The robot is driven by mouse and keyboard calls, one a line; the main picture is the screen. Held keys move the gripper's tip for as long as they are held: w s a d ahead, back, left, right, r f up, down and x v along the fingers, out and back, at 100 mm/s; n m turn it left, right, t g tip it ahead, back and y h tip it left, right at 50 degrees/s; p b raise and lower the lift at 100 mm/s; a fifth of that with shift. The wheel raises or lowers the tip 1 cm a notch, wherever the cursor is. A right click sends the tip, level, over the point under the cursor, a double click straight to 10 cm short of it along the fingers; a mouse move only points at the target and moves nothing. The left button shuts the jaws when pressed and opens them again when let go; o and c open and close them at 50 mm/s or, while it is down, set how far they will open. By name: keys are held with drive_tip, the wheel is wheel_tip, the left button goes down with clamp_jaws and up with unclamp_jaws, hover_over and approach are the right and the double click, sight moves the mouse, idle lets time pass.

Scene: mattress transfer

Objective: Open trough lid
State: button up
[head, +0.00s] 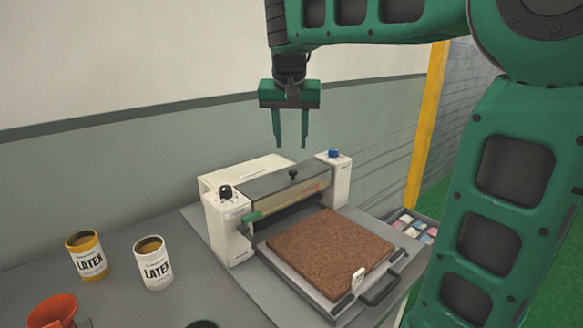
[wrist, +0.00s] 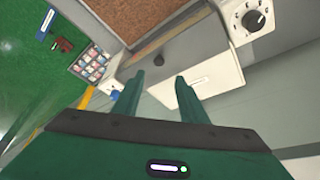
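The machine (head: 228,232) stands on the grey table. A grey lid (head: 266,188) spans the top between its two white end housings and looks closed. A small black knob (head: 293,174) stands on the lid's middle. In the wrist view the knob (wrist: 158,60) shows just beyond my fingertips, with the grey lid strip (wrist: 195,50) around it. My gripper (head: 290,145) points down above the knob, open and empty, apart from it. In the wrist view my gripper (wrist: 160,76) has a clear gap between its fingers. The trough's inside is hidden.
A brown board (head: 330,248) lies on a tray with a black handle (head: 381,289) in front of the machine. Yellow (head: 87,256) and white (head: 153,264) latex cans and an orange container (head: 52,310) stand left. A wall is behind.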

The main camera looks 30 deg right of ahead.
sight(293, 171)
drive_tip(key=x, duration=1)
drive_tip(key=shift+f, duration=0.25)
drive_tip(key=shift+d, duration=0.1)
clamp_jaws()
